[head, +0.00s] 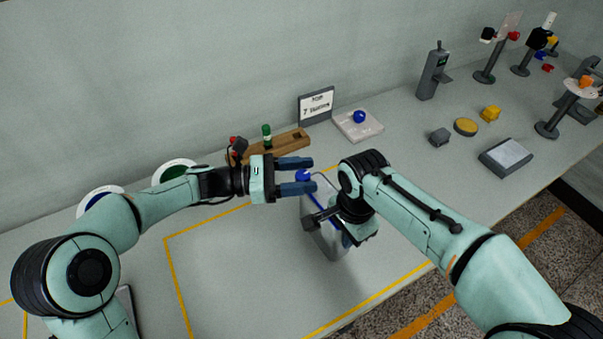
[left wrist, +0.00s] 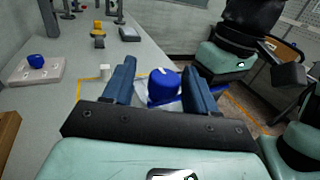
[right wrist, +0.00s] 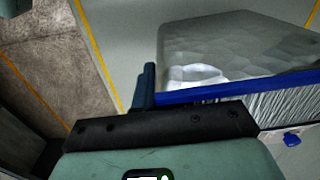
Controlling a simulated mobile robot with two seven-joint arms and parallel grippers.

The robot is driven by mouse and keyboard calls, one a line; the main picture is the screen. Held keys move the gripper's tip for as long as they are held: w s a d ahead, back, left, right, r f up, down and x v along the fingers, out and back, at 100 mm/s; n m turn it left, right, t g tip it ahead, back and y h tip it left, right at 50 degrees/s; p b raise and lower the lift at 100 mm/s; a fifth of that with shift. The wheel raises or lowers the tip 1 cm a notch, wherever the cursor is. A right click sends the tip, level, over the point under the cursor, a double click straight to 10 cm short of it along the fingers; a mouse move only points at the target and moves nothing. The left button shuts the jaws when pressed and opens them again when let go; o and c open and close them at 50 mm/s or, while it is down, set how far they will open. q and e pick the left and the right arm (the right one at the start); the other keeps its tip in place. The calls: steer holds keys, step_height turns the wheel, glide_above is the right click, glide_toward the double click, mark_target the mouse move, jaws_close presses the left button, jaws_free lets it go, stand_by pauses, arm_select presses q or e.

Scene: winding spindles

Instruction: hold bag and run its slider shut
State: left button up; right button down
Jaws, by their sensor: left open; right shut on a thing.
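A grey, see-through bag (head: 322,240) with a blue strip along its mouth stands on the table below my grippers. The strip (right wrist: 225,92) shows in the right wrist view, with the bag's crinkled side (right wrist: 250,50) behind it. The blue slider knob (head: 302,175) is at the far end of the strip. My left gripper (head: 311,176) is open, its fingers on either side of the knob, with gaps visible in the left wrist view around the knob (left wrist: 163,86). My right gripper (head: 338,222) is shut on the bag near the strip's near end; its grip is partly hidden.
A wooden rack (head: 285,145) with a green-capped item, a sign (head: 315,105) and a white tray (head: 350,132) with a blue ball stand behind. Yellow and grey blocks, a scale-like box (head: 505,157) and several stands are to the right. The taped area left of the bag is clear.

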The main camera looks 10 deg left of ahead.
arm_select(q)
steer(key=v, duration=1.2)
arm_select(e)
steer(key=c, duration=1.2)
jaws_free()
steer(key=shift+r, duration=0.1)
